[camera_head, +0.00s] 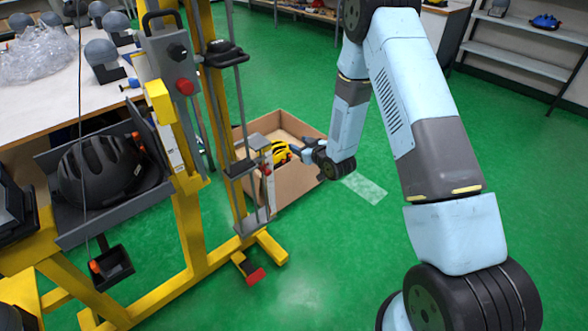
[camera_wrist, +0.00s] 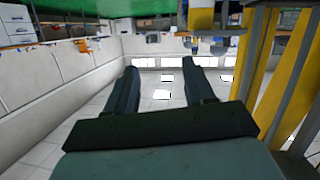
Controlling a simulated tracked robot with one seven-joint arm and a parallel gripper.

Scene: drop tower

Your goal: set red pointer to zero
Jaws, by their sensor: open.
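My gripper (camera_head: 298,150) is open and empty, just right of the yellow tower and above the cardboard box in the head view. In the wrist view its two dark fingers (camera_wrist: 160,68) stand wide apart with nothing between them. A small red part (camera_head: 266,169) shows on the grey carriage beside the tower's mast, left of my gripper. It may be the red pointer, but it is too small to tell. A pale upright strip (camera_head: 270,190) sits just below it. Its markings and any zero cannot be read. No red pointer can be made out in the wrist view.
The yellow tower frame (camera_head: 188,230) fills the left, with a red button (camera_head: 185,87) on a grey control box and a red pedal (camera_head: 256,276) at its foot. A black helmet (camera_head: 105,172) lies in a grey tray. The cardboard box (camera_head: 305,185) holds a yellow helmet (camera_head: 281,152).

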